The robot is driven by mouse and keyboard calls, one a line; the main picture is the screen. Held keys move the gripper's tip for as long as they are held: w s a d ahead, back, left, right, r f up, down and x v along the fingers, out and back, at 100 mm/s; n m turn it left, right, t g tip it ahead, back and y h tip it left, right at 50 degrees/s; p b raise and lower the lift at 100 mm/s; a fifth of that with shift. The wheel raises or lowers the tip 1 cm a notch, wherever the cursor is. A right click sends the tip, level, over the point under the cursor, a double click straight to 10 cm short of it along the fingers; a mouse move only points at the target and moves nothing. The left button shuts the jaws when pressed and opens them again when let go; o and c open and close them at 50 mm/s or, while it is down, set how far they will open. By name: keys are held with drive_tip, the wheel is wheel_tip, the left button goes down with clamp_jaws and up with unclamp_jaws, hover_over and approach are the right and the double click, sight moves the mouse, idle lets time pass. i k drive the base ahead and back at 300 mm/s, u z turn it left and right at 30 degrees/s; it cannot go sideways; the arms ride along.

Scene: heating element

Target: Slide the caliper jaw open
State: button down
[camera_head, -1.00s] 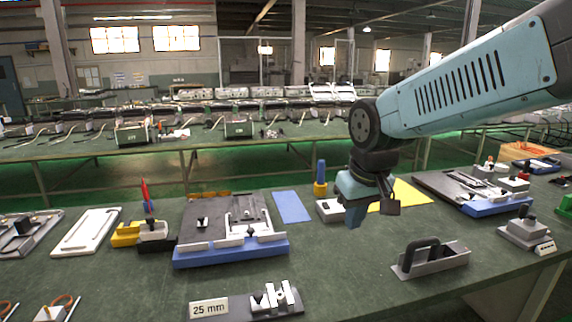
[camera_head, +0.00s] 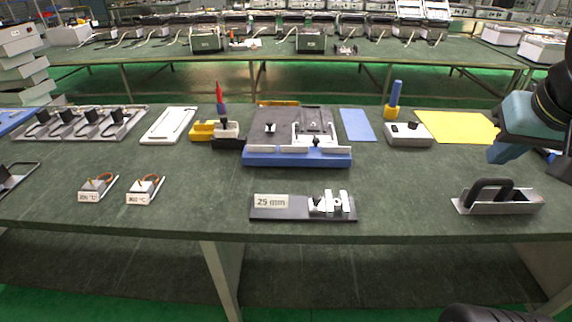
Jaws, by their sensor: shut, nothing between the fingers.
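A dark block labelled "25 mm" (camera_head: 271,201) lies near the table's front edge. At its right end stand white upright jaw pieces (camera_head: 330,203), which look like the caliper. The gap between these pieces is too small to judge. My gripper (camera_head: 500,152) is at the right edge of the picture, above the table and well to the right of the jaws. It is shut and empty, and touches nothing that I can see. Part of it is cut off by the picture edge.
A blue-fronted fixture (camera_head: 297,158) stands behind the labelled block. A grey tray with a black handle (camera_head: 498,204) stands below my gripper. Two small wired blocks (camera_head: 145,191) stand at the left. The table is clear between the labelled block and the grey tray.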

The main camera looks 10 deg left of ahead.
sight(317, 205)
drive_tip(key=z, duration=1.8)
drive_tip(key=i, duration=0.05)
drive_tip(key=u, duration=3.1)
